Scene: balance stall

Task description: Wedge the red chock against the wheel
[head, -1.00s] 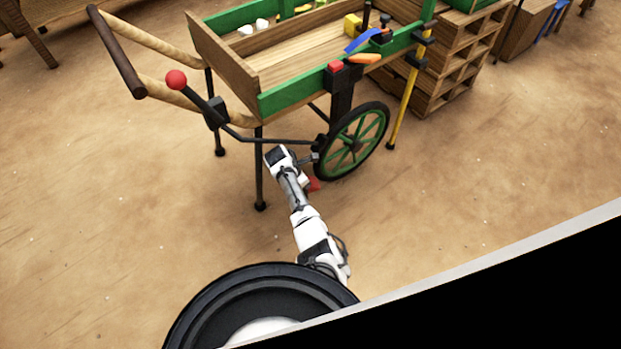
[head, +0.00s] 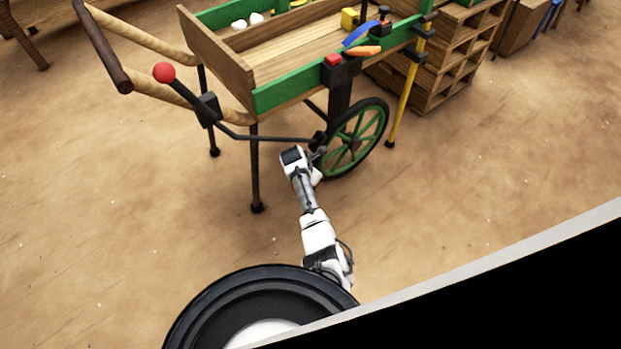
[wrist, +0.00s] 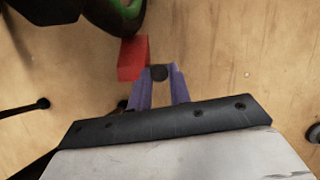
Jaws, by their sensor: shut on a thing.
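The red chock (wrist: 131,58) lies just beyond my fingertips in the wrist view, close to the dark tyre of the wheel (wrist: 118,14). I cannot tell whether chock and tyre touch. My gripper (wrist: 160,76) is shut on a dark round knob (wrist: 159,72) at the chock's side, which looks like its handle. In the head view the green-spoked wheel (head: 350,145) stands under the cart, with my arm's end beside its lower left.
The wooden cart (head: 262,99) has a thin front leg (head: 255,170) left of my arm and a lever with a red ball (head: 164,72). A yellow post (head: 402,105) stands right of the wheel, before wooden crates (head: 440,85). The floor in front is clear.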

